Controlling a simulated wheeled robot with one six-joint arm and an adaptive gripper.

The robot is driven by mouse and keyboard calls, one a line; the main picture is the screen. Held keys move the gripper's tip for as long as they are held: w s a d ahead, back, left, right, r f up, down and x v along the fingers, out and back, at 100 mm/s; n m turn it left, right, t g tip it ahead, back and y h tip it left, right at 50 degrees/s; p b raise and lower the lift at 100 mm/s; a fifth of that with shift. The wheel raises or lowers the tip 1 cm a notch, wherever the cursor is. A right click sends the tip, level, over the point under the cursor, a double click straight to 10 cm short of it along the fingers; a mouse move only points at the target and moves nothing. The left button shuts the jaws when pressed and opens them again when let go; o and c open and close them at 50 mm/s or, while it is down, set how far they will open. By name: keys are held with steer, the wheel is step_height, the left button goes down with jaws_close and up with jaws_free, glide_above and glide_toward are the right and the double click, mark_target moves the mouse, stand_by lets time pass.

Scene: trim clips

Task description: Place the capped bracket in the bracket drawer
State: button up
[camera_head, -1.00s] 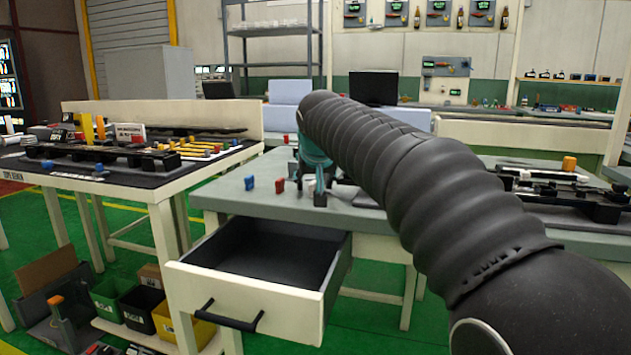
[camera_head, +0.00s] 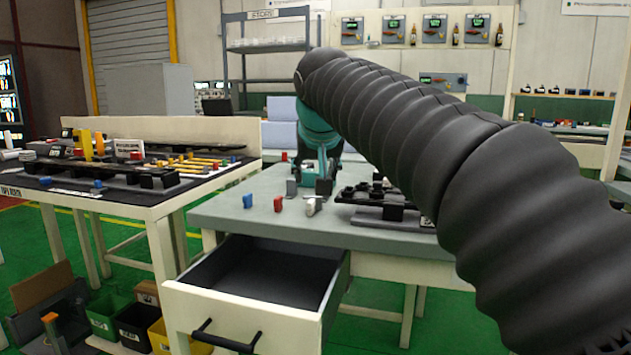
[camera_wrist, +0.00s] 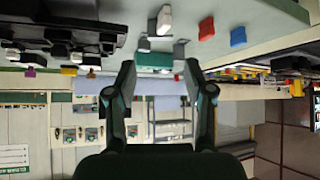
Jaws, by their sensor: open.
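My gripper (camera_wrist: 160,74) is open in the wrist view, with nothing seen held between its fingers. I cannot tell for certain which piece is the capped bracket. In the head view the white-and-grey piece (camera_head: 312,206) stands on the grey bench (camera_head: 240,222), right of a red piece (camera_head: 278,203) and a blue piece (camera_head: 247,201). The drawer (camera_head: 270,272) below the bench is pulled open and its visible floor is empty.
A black rail fixture (camera_head: 385,200) stands on the bench to the right, partly hidden by my arm. A second table (camera_head: 150,200) with rails and yellow parts stands at the left. Bins (camera_head: 133,325) sit low beneath it. The front left of the bench top is mostly clear.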

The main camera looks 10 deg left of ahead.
steer(key=shift+s+r, duration=0.25)
steer(key=shift+d, duration=0.1)
